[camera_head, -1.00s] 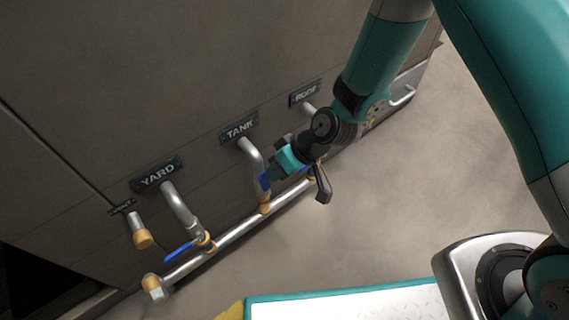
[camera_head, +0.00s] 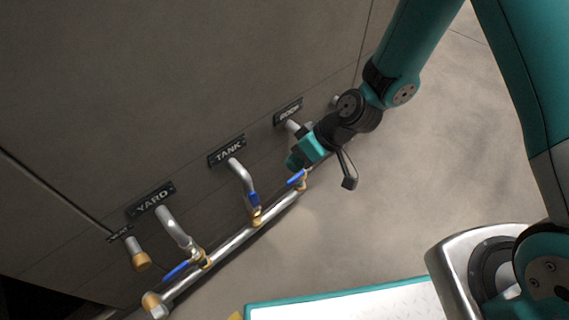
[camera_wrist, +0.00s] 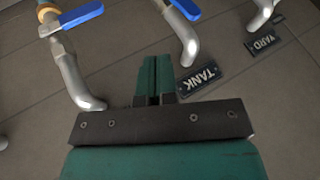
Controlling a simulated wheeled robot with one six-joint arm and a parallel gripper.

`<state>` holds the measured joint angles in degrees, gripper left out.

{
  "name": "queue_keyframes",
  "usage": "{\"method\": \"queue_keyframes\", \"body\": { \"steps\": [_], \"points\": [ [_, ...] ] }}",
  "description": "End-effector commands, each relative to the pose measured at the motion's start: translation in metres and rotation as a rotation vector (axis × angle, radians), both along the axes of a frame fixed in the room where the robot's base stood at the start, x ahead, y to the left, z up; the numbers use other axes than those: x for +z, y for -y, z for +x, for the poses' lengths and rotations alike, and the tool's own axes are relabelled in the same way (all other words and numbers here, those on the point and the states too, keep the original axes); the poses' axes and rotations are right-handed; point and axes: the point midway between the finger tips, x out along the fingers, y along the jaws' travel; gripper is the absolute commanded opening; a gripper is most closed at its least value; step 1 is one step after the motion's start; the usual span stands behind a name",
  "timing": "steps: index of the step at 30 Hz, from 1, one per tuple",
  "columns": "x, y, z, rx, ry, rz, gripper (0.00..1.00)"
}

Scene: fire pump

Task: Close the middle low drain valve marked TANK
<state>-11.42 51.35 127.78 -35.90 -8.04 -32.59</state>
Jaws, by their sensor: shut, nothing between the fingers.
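The TANK sign (camera_head: 227,151) is above the middle drain pipe (camera_head: 240,175). Its blue valve handle (camera_head: 254,199) appears to lie roughly along that pipe. In the wrist view the sign (camera_wrist: 200,78) is upside down, and the TANK handle (camera_wrist: 185,8) is cut by the top edge. My gripper (camera_head: 293,162) is shut and empty, to the right of the TANK handle and apart from it, in front of the ROOF pipe. Its closed fingers (camera_wrist: 152,70) point between the TANK and ROOF pipes in the wrist view.
The ROOF handle (camera_head: 297,179) is just below my gripper and lies across its pipe. The YARD handle (camera_head: 176,271) also lies across its pipe. A low silver manifold (camera_head: 230,245) joins the pipes. A capped stub (camera_head: 138,255) is at left. Floor at right is clear.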

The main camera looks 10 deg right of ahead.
Motion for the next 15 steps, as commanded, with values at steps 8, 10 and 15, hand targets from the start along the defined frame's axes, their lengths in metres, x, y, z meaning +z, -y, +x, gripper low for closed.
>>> {"method": "queue_keyframes", "body": {
  "steps": [8,10,15],
  "points": [
    [0.0152,0.0107,-0.0015,-0.002,0.000,0.000,0.00],
    [0.0150,0.0110,-0.0015,-0.002,0.000,0.000,0.00],
    [0.0147,0.0109,-0.0014,-0.002,0.000,0.000,0.00]
  ]
}}
